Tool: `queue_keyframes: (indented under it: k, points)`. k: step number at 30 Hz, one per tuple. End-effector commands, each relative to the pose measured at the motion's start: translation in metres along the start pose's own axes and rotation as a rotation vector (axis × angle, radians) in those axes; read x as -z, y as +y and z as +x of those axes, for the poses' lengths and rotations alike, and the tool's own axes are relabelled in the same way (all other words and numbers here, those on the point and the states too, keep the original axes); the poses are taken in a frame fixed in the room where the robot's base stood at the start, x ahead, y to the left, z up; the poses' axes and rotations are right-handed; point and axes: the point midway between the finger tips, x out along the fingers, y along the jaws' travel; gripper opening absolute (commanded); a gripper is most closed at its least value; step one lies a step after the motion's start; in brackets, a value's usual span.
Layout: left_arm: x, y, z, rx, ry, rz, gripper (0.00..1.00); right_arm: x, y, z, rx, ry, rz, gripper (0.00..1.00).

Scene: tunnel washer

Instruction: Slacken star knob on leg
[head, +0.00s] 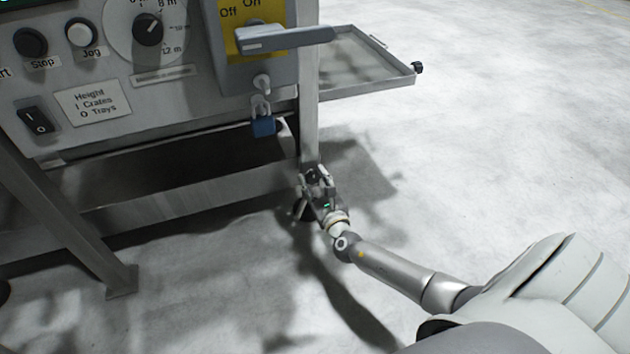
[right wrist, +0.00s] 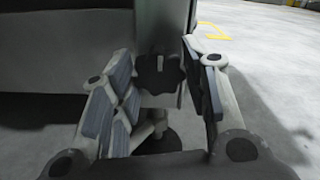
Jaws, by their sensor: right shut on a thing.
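The black star knob (right wrist: 160,73) sits on the grey leg (right wrist: 163,28) in the right wrist view. The leg also shows in the head view as an upright post (head: 309,135) at the machine's right front corner. My right gripper (head: 316,176) is low at this leg, and in the right wrist view its two fingers (right wrist: 168,66) stand either side of the knob. It is shut on the knob. In the head view the fingers largely hide the knob. Below it, the leg's round dark foot (right wrist: 158,140) stands on the floor. My left gripper is out of view.
The control panel (head: 92,105) with its yellow-backed switch (head: 262,38) is above left. A blue padlock (head: 264,126) hangs below the switch. A tray-like shelf (head: 372,86) juts out right of the leg. A slanted leg (head: 75,230) stands left. The floor at right is clear.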

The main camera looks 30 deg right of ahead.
Motion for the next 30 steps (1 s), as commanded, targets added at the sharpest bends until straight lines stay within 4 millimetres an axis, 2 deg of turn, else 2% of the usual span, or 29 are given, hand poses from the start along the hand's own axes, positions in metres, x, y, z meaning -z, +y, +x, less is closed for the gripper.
queue_keyframes:
  k: [5, 6, 11, 23, 26, 30]
  points:
    - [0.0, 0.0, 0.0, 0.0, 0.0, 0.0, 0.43, 0.003, 0.001, -0.001, -0.003, 0.004, -0.003, 0.18]
    - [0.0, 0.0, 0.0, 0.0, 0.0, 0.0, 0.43, 0.003, 0.001, -0.001, -0.003, 0.004, -0.003, 0.43]
    - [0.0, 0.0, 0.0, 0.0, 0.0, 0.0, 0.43, 0.002, 0.001, -0.001, -0.002, 0.003, -0.002, 0.63]
    - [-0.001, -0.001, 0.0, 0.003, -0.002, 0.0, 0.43, 0.001, 0.0, -0.004, -0.001, 0.001, 0.0, 0.63]
    - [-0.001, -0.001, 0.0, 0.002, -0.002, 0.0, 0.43, 0.002, 0.0, -0.013, -0.002, 0.003, 0.001, 0.63]
    - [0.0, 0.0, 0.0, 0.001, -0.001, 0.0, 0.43, 0.002, 0.0, -0.035, -0.002, 0.003, 0.0, 0.63]
